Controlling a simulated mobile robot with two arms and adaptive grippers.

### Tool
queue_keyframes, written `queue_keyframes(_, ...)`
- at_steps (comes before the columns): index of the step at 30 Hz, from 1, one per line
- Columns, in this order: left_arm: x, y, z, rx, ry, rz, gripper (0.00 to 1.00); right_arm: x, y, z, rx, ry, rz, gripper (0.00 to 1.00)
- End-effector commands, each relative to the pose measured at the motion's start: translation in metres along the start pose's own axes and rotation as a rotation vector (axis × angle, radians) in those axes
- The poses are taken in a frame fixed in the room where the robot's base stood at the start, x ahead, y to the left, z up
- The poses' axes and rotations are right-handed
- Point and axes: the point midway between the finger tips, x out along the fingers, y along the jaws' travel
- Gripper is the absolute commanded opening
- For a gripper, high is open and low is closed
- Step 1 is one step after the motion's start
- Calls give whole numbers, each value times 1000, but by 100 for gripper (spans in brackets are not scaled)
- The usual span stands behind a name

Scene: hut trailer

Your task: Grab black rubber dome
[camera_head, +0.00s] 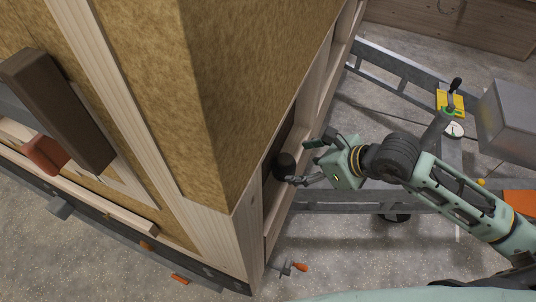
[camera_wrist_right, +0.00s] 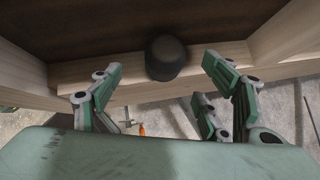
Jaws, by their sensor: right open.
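The black rubber dome (camera_head: 285,165) sits in a wooden frame opening at the side of the insulated wall. In the right wrist view the dome (camera_wrist_right: 167,59) rests on a pale wooden ledge, ahead of and between my fingers. My right gripper (camera_head: 298,181) is at the opening, very close to the dome in the head view. In the right wrist view my right gripper (camera_wrist_right: 155,72) is open, its fingers spread to either side and nothing between them but the dome just beyond. My left gripper is not in view.
Wooden studs (camera_head: 318,85) border the opening. A metal trailer frame (camera_head: 345,198) runs behind my right arm. A grey metal box (camera_head: 510,115) stands at the right. A clamp with an orange handle (camera_head: 299,267) is below the wall corner.

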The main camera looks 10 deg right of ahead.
Motion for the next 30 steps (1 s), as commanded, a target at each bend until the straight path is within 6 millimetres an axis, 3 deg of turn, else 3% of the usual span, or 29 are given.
queue_keyframes(5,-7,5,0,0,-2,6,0,15,-1,2,2,-2,0,70)
queue_keyframes(13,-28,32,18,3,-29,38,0,43,-5,4,4,0,1,70)
queue_keyframes(21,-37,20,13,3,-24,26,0,75,-7,2,2,-1,1,70)
queue_keyframes(28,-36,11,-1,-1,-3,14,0,77,-7,0,0,0,0,70)
queue_keyframes(30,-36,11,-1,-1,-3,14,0,77,-7,0,0,0,0,66)
